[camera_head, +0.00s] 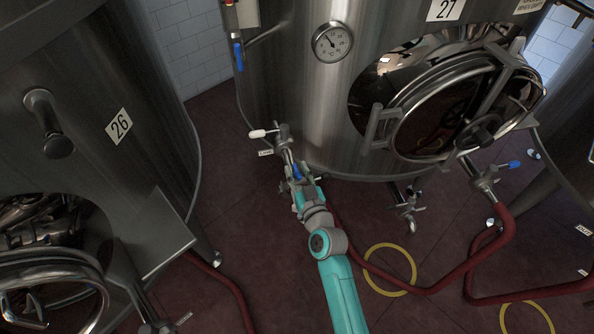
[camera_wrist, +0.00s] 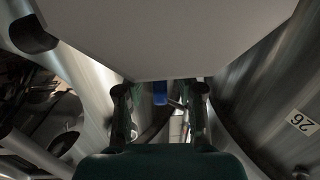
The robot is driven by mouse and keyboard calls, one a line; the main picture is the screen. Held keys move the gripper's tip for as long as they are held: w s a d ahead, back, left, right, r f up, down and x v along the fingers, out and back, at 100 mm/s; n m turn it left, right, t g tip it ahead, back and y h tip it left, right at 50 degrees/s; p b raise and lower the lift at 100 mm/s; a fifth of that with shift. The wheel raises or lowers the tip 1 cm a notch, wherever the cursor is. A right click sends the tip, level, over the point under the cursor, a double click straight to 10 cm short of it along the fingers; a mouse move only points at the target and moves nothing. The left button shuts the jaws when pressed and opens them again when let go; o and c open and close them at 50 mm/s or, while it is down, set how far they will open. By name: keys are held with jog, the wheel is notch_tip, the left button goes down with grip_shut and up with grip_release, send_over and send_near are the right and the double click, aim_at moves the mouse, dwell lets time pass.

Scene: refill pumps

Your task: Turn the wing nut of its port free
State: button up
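My gripper (camera_head: 293,178) is at the end of my teal arm, close to the port fitting (camera_head: 284,145) low on the left side of tank 27. That fitting carries a valve with a white handle (camera_head: 262,133). In the wrist view my gripper (camera_wrist: 159,98) has its two dark fingers apart. A small blue part (camera_wrist: 160,93) and a pale metal piece (camera_wrist: 177,127) show in the gap between them, and I cannot tell whether the fingers touch anything. The wing nut cannot be made out; my gripper covers part of the fitting. A grey surface fills the top of the wrist view.
Tank 27 (camera_head: 300,95) stands ahead with a round manway door (camera_head: 440,110). Tank 26 (camera_head: 85,95) stands at left. A second port with a blue-handled valve (camera_head: 487,180) joins a red hose (camera_head: 505,235). Yellow rings (camera_head: 366,270) mark the floor.

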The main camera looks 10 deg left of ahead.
jog(key=shift+w, duration=0.15)
grip_shut()
